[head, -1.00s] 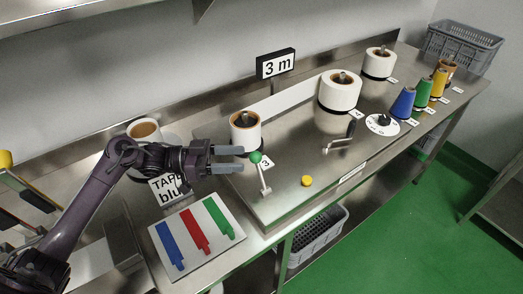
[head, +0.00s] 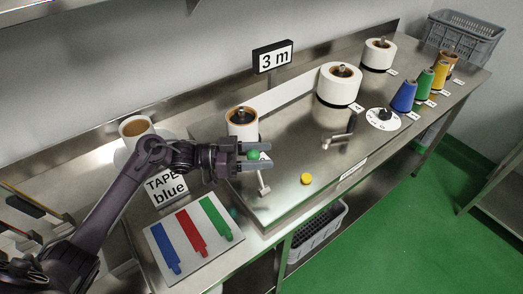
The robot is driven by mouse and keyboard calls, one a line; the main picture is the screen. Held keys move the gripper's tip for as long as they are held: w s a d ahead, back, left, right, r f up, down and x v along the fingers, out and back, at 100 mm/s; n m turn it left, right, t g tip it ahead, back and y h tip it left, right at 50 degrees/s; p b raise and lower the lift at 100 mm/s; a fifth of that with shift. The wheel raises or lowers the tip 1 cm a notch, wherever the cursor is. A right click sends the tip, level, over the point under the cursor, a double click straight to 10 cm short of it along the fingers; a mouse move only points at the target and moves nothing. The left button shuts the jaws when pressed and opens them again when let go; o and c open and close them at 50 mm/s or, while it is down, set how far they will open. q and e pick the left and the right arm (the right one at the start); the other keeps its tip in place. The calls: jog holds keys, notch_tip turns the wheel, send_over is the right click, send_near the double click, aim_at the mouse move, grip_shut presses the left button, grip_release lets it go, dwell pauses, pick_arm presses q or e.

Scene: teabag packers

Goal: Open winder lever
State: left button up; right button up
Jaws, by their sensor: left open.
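The winder lever has a green ball knob (head: 253,154) on a pale metal stem (head: 263,186) that rises from the steel bench, beside a white tape roll (head: 242,122). My left gripper (head: 258,157) comes in from the left, open, with its two grey fingers pointing right. The green knob shows between the fingers. I cannot tell whether a finger touches it. My right gripper is not in view.
Farther back are a large white roll (head: 339,84), a dial (head: 383,118) and coloured cones (head: 404,96). A colour chart (head: 156,241) lies in front.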

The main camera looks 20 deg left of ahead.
pick_arm(q)
jog(key=shift+d, duration=0.2)
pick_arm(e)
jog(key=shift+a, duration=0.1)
pick_arm(q)
jog(key=shift+c, duration=0.4)
grip_shut()
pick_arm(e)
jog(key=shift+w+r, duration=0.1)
